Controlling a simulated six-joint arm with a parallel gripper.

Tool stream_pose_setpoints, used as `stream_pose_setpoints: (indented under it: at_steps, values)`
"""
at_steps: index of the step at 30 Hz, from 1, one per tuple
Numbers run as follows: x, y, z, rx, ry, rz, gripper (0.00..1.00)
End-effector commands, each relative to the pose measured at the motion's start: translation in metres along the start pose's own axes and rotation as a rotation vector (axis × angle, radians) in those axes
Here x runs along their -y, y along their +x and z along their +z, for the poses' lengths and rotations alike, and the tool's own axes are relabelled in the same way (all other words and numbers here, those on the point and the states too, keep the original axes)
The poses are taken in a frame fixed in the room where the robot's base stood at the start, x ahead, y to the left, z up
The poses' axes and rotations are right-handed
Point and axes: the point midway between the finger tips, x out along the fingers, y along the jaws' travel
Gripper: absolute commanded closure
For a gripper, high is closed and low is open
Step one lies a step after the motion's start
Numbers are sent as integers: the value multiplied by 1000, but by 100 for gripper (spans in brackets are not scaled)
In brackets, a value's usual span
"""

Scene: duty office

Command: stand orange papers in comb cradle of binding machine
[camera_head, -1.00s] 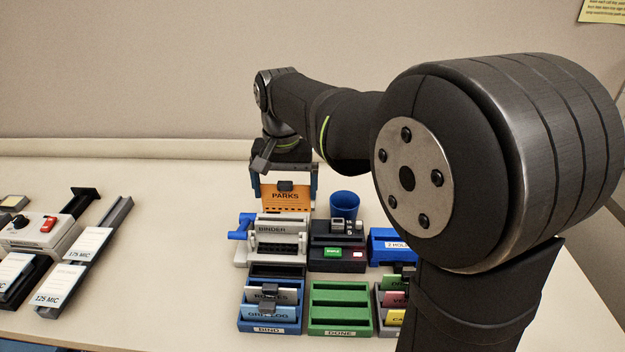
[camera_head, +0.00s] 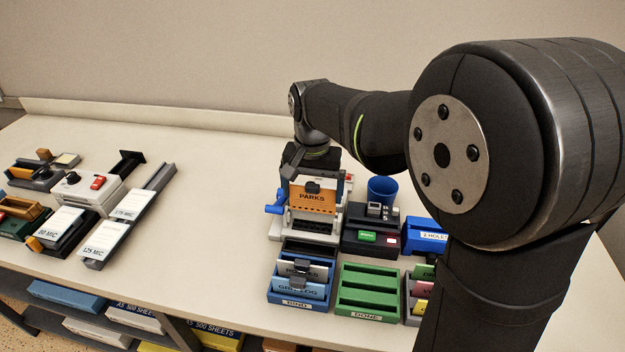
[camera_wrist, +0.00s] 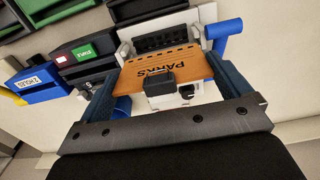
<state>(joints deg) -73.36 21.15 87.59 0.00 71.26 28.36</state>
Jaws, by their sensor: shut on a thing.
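The orange papers (camera_head: 312,199), marked PARKS, hang upright in my gripper (camera_head: 314,186), with a dark clip at their top edge. My gripper is shut on the papers, one finger at each side. In the head view they are in front of the binding machine (camera_head: 302,226) and cover much of its upper part. The wrist view also shows the orange papers (camera_wrist: 165,71) between my fingers, with the row of holes along the edge facing the binding machine (camera_wrist: 160,38). Whether the papers touch the comb cradle cannot be told.
In front are the blue BIND rack (camera_head: 297,301) and the green DONE rack (camera_head: 367,292). The table is clear between these and the left-hand machines.

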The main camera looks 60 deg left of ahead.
Motion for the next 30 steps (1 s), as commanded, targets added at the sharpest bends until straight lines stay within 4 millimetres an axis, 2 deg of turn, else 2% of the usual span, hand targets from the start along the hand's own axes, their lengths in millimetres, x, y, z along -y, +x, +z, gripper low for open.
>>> stream_pose_setpoints:
  at_steps: [15, 30]
  values:
    - [0, 40, 0, 1, 0, 1, 27]
    - [0, 52, 0, 2, 0, 1, 27]
